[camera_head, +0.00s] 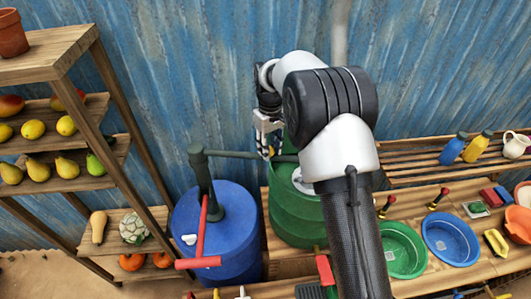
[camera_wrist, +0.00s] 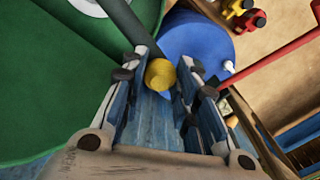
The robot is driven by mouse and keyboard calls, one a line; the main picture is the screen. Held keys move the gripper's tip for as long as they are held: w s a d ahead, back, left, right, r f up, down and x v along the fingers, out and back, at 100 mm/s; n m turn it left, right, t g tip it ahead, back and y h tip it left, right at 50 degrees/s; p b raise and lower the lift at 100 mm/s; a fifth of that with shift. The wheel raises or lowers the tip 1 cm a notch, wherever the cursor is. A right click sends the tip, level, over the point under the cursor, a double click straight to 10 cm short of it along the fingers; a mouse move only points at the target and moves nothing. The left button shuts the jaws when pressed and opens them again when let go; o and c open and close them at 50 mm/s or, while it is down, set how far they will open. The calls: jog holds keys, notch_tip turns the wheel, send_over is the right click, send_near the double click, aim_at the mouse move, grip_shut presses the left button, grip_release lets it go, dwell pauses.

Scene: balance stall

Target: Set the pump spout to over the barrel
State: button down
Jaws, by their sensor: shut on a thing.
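The dark green pump (camera_head: 203,180) stands upright on the blue barrel (camera_head: 228,245), with a red handle (camera_head: 199,258) at its front. Its spout (camera_head: 232,154) is a pipe running right from the post top, across the upper part of the green barrel (camera_head: 290,218) in the head view. A yellow knob (camera_wrist: 160,75) sits between the fingers of my gripper (camera_wrist: 160,85), beside the dark pipe (camera_wrist: 128,22). My gripper is shut on this knob; in the head view it hangs near the spout (camera_head: 268,145). My arm hides part of the green barrel and the spout's far end.
A wooden fruit shelf (camera_head: 60,57) stands at left. A bench (camera_head: 430,225) at right holds a green basin (camera_head: 400,270), a blue basin (camera_head: 450,238) and small tools. A slatted rack with bottles (camera_head: 478,147) stands behind it, against the blue corrugated wall (camera_head: 190,80).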

jog(key=shift+w+d+r+n, duration=0.1)
jog(key=shift+w+n, duration=0.4)
jog(key=shift+w, duration=0.3)
jog(key=c, duration=1.2)
grip_release()
jog(key=shift+w, duration=0.15)
notch_tip(320, 180, up, 12)
jog(key=shift+s, duration=0.2)
